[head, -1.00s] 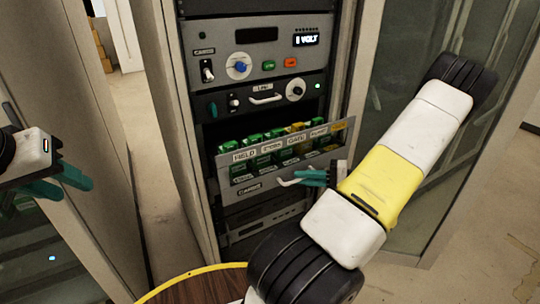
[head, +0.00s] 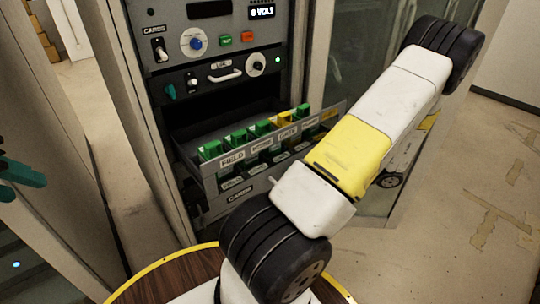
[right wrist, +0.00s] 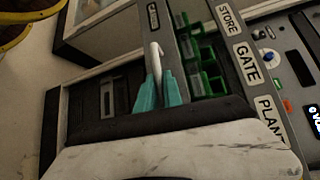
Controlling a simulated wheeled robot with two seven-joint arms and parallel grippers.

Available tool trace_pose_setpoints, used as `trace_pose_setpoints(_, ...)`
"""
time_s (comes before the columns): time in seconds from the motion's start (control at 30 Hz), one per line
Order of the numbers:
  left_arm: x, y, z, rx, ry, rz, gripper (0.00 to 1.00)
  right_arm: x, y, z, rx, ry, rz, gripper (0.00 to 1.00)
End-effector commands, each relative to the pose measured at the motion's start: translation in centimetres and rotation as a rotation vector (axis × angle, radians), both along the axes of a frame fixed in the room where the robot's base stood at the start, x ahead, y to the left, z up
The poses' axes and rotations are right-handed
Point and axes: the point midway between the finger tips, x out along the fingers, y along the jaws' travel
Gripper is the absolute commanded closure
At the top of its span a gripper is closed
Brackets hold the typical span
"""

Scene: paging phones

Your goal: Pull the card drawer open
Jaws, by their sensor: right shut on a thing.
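The card drawer (head: 240,195) stands pulled out of the rack, with a dark opening behind it. Green and yellow cards (head: 240,137) stand in it behind labels such as FIELD. My right gripper (right wrist: 160,90) has its teal fingers closed on the drawer's white handle (right wrist: 155,58) in the right wrist view. In the head view my right arm hides that gripper and most of the handle. My left gripper (head: 14,182) is at the left edge of the head view, partly cut off. Its teal fingers are apart and empty, away from the drawer.
Above the drawer are a panel with a LINE handle (head: 225,76) and a control panel with a blue knob (head: 196,43). A tall cabinet side stands at left. Open floor lies at right.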

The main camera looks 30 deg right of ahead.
Motion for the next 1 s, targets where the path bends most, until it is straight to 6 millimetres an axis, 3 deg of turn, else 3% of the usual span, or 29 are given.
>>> trace_pose_setpoints(0.13,0.0,0.0,0.0,0.0,0.0,0.0,0.64,0.0,0.0,0.0,-0.001,0.001,0.0,1.0)
trace_pose_setpoints(0.17,0.0,0.0,0.0,0.0,0.0,0.0,0.64,0.0,0.0,0.0,-0.001,0.001,0.0,0.83)
trace_pose_setpoints(0.23,0.0,0.0,0.0,0.0,0.0,0.0,0.64,0.0,0.0,0.0,-0.001,0.001,0.0,0.7)
trace_pose_setpoints(0.27,0.0,0.0,0.0,0.0,0.0,0.0,0.64,0.0,0.0,0.0,-0.001,0.001,0.0,0.67)
trace_pose_setpoints(0.63,0.0,0.0,0.0,0.0,0.0,0.0,0.64,-0.3,-0.5,0.0,-0.002,0.001,-0.002,0.67)
trace_pose_setpoints(1.0,0.0,0.0,0.0,0.0,0.0,0.0,0.64,-4.0,-4.9,0.8,-0.003,0.002,-0.002,0.67)
